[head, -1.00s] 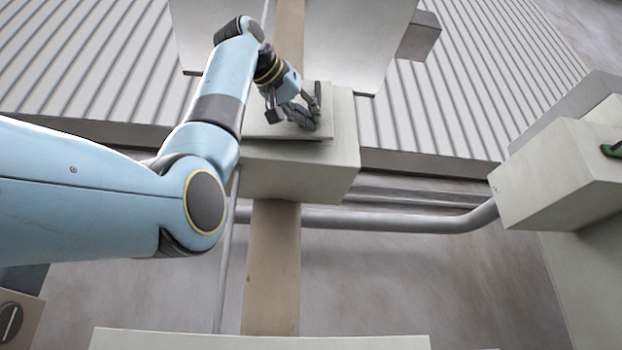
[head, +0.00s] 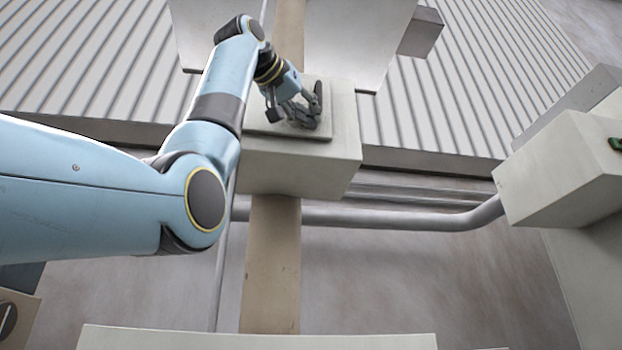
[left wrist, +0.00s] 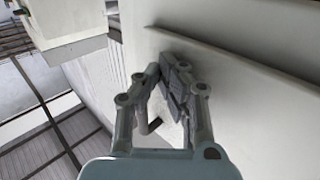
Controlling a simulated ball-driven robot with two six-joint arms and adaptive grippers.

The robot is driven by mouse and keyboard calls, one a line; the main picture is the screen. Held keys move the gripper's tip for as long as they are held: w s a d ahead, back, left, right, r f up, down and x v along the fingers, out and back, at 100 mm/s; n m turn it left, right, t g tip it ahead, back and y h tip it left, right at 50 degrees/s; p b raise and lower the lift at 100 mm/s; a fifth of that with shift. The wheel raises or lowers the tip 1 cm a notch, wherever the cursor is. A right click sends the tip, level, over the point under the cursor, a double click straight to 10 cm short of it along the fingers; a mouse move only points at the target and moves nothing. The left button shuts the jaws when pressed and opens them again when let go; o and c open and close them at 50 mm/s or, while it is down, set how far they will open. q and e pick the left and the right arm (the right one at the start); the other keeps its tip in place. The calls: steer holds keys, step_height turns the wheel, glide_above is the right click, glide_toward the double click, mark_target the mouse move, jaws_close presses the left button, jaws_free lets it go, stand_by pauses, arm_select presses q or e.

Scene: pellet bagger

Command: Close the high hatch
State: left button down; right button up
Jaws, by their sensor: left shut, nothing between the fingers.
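The high hatch appears to be the pale square panel (head: 262,129) on the front of a raised cream box (head: 300,168). It looks nearly flat against the box, but I cannot tell whether a gap remains. My left gripper (head: 306,116) is shut and empty at the panel's right part, with its dark fingers seeming to touch or nearly touch it. A dark upright shape there may be a finger or a handle. The left wrist view shows the gripper (left wrist: 172,86) with fingertips together against a pale flat surface (left wrist: 240,95). My right gripper is not in view.
A tan post (head: 272,265) runs below the box. A grey pipe (head: 400,217) crosses behind it to another cream box (head: 555,175) at the right. A ribbed wall (head: 450,90) stands behind. A pale ledge (head: 260,340) lies at the bottom.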

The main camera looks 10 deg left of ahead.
arm_select(q)
steer(key=v, duration=1.2)
